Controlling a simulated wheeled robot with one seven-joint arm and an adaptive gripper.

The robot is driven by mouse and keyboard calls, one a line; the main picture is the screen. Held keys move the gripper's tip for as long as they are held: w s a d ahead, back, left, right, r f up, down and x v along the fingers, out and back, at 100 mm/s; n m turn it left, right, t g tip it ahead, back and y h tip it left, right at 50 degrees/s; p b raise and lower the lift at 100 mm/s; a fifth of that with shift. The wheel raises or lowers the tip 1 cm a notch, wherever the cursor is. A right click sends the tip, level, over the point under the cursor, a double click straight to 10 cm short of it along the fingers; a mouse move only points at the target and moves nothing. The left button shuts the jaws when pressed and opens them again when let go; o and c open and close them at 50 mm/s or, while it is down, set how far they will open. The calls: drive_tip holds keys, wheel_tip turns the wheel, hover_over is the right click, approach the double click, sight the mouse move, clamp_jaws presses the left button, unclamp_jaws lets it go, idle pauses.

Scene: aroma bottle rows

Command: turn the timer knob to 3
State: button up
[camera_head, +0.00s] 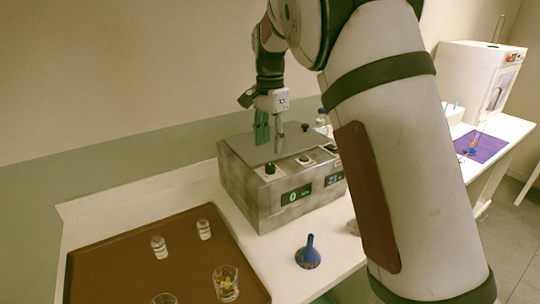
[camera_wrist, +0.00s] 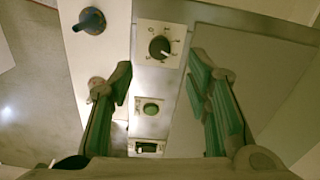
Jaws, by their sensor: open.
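The grey metal box (camera_head: 240,190) stands on the white table. Its top carries a black dial knob (camera_head: 270,168) at the left; it also shows in the wrist view (camera_wrist: 160,47) on a white plate with marks around it, beyond my fingertips. The pointer's exact mark is too small to read. A green display (camera_head: 295,194) on the front reads 0. My gripper (camera_head: 271,141) is open and empty, fingers pointing down over the grey top plate, behind the knob row. Its two green-padded fingers (camera_wrist: 160,80) are apart in the wrist view.
A green button (camera_head: 304,159) and another dark control (camera_head: 331,148) share the row. A blue funnel (camera_head: 308,254) stands in front of the box. A brown tray (camera_head: 120,262) with several glass vessels is at left. A purple mat (camera_head: 487,149) lies at right.

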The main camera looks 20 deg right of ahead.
drive_tip(key=shift+r, duration=2.5)
drive_tip(key=s+d+r+n+t+y, duration=0.1)
drive_tip(key=s+r+n, duration=0.2)
drive_tip(key=s, duration=0.6)
drive_tip(key=s+r+n+t, duration=0.2)
drive_tip(key=s+r+n, duration=0.15)
drive_tip(key=s, duration=0.65)
drive_tip(key=s+f+n+t, duration=0.1)
drive_tip(key=s+f+n, duration=0.2)
drive_tip(key=s, duration=0.5)
drive_tip(key=s+f+n+t+h, duration=0.1)
drive_tip(key=s+f+n, duration=0.2)
drive_tip(key=s, duration=0.5)
drive_tip(key=shift+a+f+n, duration=0.35)
drive_tip(key=shift+a+n, duration=0.05)
drive_tip(key=shift+n, duration=0.15)
